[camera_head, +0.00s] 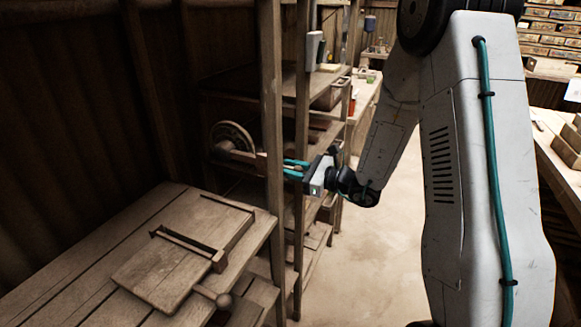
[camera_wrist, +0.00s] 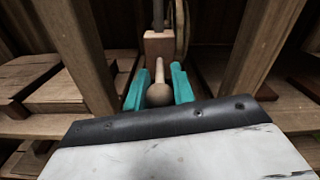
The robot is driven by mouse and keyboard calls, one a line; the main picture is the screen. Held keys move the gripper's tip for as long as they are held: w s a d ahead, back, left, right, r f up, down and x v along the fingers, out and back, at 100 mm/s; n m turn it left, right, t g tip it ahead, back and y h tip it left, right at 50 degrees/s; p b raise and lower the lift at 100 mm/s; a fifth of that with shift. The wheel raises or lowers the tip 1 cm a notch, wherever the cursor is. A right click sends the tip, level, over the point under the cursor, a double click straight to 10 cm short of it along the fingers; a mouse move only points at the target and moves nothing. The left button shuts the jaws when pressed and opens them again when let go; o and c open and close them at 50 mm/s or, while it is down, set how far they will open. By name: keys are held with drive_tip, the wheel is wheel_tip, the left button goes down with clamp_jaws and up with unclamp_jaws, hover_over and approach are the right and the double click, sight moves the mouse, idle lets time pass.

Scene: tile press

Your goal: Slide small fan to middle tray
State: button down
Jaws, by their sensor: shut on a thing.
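The small fan (camera_head: 232,140) looks like a round spoked wheel on a wooden base, on a shelf left of my gripper in the head view. In the wrist view the fan's wheel edge (camera_wrist: 181,28) rises behind a wooden block, from which a round-knobbed handle (camera_wrist: 159,94) points toward me. My gripper (camera_head: 292,169) reaches in between the shelf posts. Its teal fingers (camera_wrist: 159,88) are shut on the knob, one on each side. I cannot tell which surface is the middle tray.
Upright wooden posts (camera_head: 271,120) stand close to my gripper; the wrist view shows one on each side. A bench at lower left carries a board (camera_head: 165,272) with an L-shaped rail and a ball knob (camera_head: 224,301). The floor (camera_head: 375,250) is clear.

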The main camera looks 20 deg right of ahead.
drive_tip(key=c, duration=1.2)
unclamp_jaws()
drive_tip(key=v, duration=0.7)
drive_tip(key=shift+s+d, duration=0.3)
